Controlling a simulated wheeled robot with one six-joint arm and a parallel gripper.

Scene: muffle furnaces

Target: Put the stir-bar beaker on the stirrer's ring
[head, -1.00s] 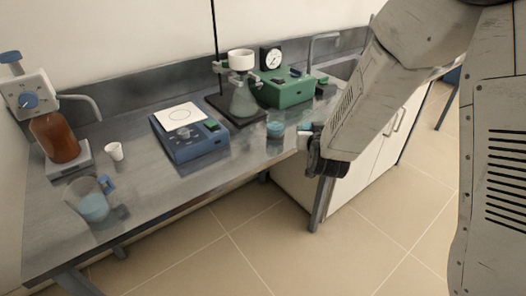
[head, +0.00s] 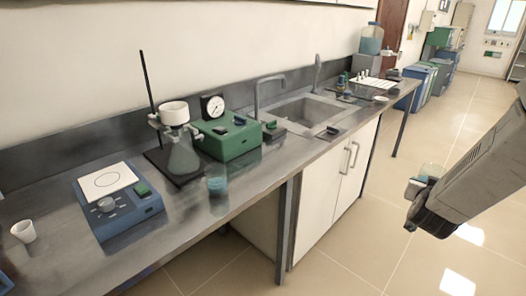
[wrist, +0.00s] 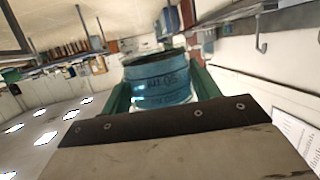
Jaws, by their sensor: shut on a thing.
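My gripper (head: 424,190), at the right of the head view, is shut on a glass beaker (head: 432,171) out over the floor, away from the bench. In the wrist view this beaker (wrist: 160,82) holds blue liquid and has dark markings, between green fingers. No stir bar can be made out in it. The stirrer (head: 120,210) is a blue box on the bench at the left, with a white top plate. A ring (head: 107,180) is drawn on the plate, and nothing stands on it. A second beaker with blue liquid (head: 217,183) stands on the bench.
A flask on a stand (head: 183,155) and a green box with a gauge (head: 228,138) stand behind the second beaker. A white cup (head: 24,231) is left of the stirrer. The sink (head: 305,110) is further right. Open floor lies in front of the bench.

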